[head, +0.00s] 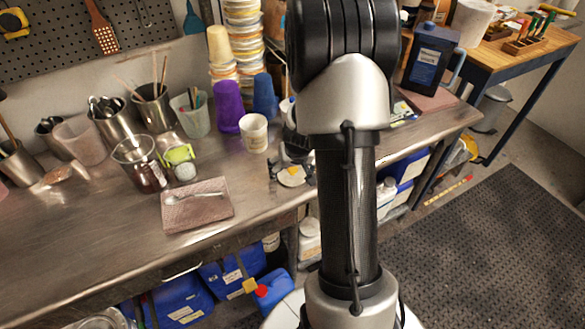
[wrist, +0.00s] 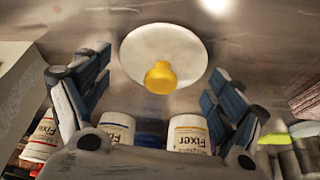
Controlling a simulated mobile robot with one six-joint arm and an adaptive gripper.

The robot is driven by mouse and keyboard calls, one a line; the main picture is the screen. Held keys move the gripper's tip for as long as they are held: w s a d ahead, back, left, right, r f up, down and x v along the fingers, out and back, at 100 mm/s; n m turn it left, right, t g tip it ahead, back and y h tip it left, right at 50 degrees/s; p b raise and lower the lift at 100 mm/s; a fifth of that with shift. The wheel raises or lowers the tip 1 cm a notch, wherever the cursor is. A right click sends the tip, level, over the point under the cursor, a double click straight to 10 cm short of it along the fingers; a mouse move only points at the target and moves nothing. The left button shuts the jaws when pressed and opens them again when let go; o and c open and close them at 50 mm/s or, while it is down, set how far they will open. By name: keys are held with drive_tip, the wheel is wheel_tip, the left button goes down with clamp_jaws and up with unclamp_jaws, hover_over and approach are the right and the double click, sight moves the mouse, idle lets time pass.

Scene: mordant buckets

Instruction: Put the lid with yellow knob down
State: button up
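The lid is a pale round disc with a yellow knob. In the wrist view the lid (wrist: 135,50) lies flat, apparently on the metal bench, with its yellow knob (wrist: 160,77) towards me. My gripper (wrist: 161,62) is open, its two dark padded fingers wide apart on either side of the lid. I see no finger touching the knob. In the head view the lid (head: 291,180) shows small beside my arm, with my gripper (head: 292,170) just over it. Part of the gripper is hidden behind my arm there.
White tubs labelled Fixer (wrist: 188,133) stand near the gripper in the wrist view. On the metal bench (head: 90,235) are a pinkish tray (head: 215,215) with a spoon, a white cup (head: 253,133), a purple cup (head: 228,107) and steel pots. The front left bench is clear.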

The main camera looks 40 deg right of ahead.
drive_tip(key=shift+o, duration=0.4)
drive_tip(key=shift+r, duration=0.25)
drive_tip(key=p+v, duration=0.6)
drive_tip(key=v, duration=0.6)
drive_tip(key=a+r+n+y, duration=0.1)
drive_tip(key=a+r+n, duration=0.1)
drive_tip(key=a+r, duration=0.65)
drive_tip(key=s+a+r+n, duration=0.1)
drive_tip(key=s+a+r, duration=0.4)
drive_tip(key=s+a, duration=0.3)
drive_tip(key=s+a+r+n+y, duration=0.1)
drive_tip(key=s+a+r+n, duration=0.1)
drive_tip(key=s+a+r, duration=0.3)
drive_tip(key=s+a, duration=0.3)
drive_tip(key=shift+s+a+r+n+t, duration=0.15)
drive_tip(key=shift+a+r+n+t, duration=0.05)
drive_tip(key=shift+n+t, duration=0.1)
